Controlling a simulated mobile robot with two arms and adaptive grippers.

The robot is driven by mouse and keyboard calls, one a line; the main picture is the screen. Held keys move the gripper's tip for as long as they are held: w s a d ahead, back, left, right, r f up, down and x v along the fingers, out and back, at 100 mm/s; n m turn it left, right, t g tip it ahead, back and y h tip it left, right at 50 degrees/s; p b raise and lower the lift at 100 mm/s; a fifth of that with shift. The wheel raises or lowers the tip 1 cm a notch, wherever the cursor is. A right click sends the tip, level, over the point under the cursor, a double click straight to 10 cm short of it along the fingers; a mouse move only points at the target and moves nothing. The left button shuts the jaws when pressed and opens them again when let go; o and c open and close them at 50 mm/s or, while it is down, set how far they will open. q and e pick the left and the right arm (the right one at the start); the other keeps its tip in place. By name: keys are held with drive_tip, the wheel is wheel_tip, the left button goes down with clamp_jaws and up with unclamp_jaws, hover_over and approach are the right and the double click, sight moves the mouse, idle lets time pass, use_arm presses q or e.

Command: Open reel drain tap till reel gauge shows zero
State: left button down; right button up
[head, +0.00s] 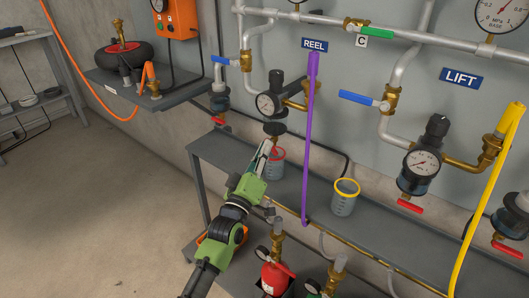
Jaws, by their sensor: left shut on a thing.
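The reel gauge (266,104) is a round white dial on the dark regulator left of the blue REEL sign (314,44). Its needle is too small to read. A dark bowl (275,128) hangs below it. The red reel drain tap (273,151) shows just under the bowl, partly hidden by my gripper. My left gripper (265,149) reaches up from below and is shut on the tap. My right gripper is not in view.
A grey shelf (310,200) runs below, with a yellow-rimmed cup (345,199). A purple hose (309,140) hangs right of my gripper. The LIFT gauge (422,166) and a yellow hose (486,195) are further right. A red extinguisher (275,277) stands low. Open floor lies left.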

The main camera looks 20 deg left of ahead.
use_arm(q)
drive_tip(key=shift+a+f+m+t+h+b, duration=0.15)
drive_tip(key=shift+m+h+b, duration=0.2)
drive_tip(key=shift+m+h, duration=0.8)
drive_tip(key=shift+f+m+t+h+b, duration=0.15)
drive_tip(key=shift+m+h+b, duration=0.25)
drive_tip(key=shift+m, duration=1.45)
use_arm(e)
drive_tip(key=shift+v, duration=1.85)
use_arm(q)
drive_tip(key=c, duration=2.5)
unclamp_jaws()
drive_tip(key=shift+r, duration=0.1)
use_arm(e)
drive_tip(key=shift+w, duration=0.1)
use_arm(q)
drive_tip(key=v, duration=1.2)
